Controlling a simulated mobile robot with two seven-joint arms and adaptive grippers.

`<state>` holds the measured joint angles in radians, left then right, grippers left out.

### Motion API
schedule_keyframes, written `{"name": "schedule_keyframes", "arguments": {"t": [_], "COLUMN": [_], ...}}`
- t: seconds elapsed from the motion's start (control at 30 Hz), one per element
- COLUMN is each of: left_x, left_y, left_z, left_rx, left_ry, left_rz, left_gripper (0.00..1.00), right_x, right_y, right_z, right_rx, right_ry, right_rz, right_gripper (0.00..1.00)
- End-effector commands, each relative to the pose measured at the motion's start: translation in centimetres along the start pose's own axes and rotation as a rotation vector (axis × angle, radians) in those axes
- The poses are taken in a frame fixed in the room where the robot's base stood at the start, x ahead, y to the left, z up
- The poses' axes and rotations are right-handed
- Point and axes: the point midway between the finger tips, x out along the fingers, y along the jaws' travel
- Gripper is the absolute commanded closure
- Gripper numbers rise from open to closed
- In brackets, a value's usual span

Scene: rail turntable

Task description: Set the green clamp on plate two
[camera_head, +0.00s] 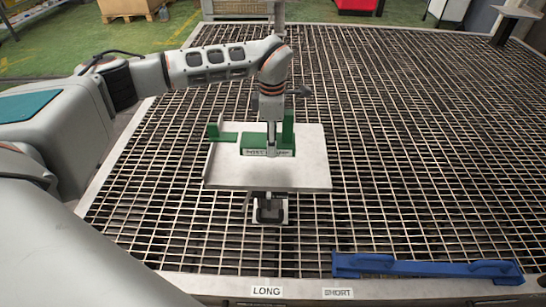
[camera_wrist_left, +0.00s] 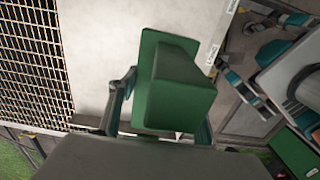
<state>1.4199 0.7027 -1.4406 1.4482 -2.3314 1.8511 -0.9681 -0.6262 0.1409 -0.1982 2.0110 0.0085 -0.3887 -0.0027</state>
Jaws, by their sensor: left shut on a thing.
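The green clamp (camera_head: 253,139) is at the pale grey plate (camera_head: 310,173) in the head view, with a label on its front side. My left gripper (camera_head: 272,143) points down and is shut on it. In the left wrist view the green clamp (camera_wrist_left: 176,82) fills the middle, between the fingers of my left gripper (camera_wrist_left: 160,110). Its underside is hidden, so I cannot tell whether it touches the plate. Another green piece (camera_head: 221,133) shows at the plate's left edge. No number for the plate is readable.
The plate stands over a wide metal grating (camera_head: 420,150). A blue bar (camera_head: 425,268) lies at the front right edge, behind labels reading LONG (camera_head: 266,291) and SHORT (camera_head: 338,293). A cardboard box (camera_head: 130,8) stands at the back left. The grating right of the plate is clear.

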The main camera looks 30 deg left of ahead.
Motion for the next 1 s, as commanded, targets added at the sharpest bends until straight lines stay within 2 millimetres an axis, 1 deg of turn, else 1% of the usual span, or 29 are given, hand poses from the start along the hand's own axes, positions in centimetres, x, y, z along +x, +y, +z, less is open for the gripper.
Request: {"name": "schedule_keyframes", "arguments": {"t": [0.03,0.1,0.27,0.37,0.5,0.6,0.97,1.0], "left_x": [1.0,1.7,2.5,3.3,5.4,6.6,6.8,7.0], "left_y": [-0.1,0.0,0.1,0.0,-0.1,0.0,0.0,0.0], "left_z": [0.0,0.0,0.1,0.1,0.0,0.1,0.1,0.0], "left_rx": [0.0,0.0,0.001,0.001,0.0,0.001,0.001,0.002], "left_ry": [0.0,-0.001,-0.002,-0.002,0.0,-0.001,-0.001,0.0], "left_rz": [-0.003,-0.001,0.002,0.0,-0.003,-0.001,0.002,0.0], "left_gripper": [0.88,0.88,0.88,0.88,0.88,0.88,0.88,0.49], "right_x": [0.1,0.2,0.2,0.2,0.2,0.2,0.2,0.2], "right_y": [0.0,0.1,0.1,0.1,0.0,-0.1,-0.1,-0.1], "right_z": [0.1,0.1,0.0,0.1,0.4,0.6,0.6,0.6], "right_rx": [-0.002,-0.003,-0.004,-0.004,-0.005,-0.007,-0.008,-0.008], "right_ry": [-0.001,0.001,0.003,0.003,-0.001,-0.002,-0.003,-0.003], "right_rz": [0.001,0.002,0.003,0.002,0.001,0.001,0.002,0.002], "right_gripper": [0.31,0.31,0.31,0.31,0.31,0.31,0.31,0.31]}}
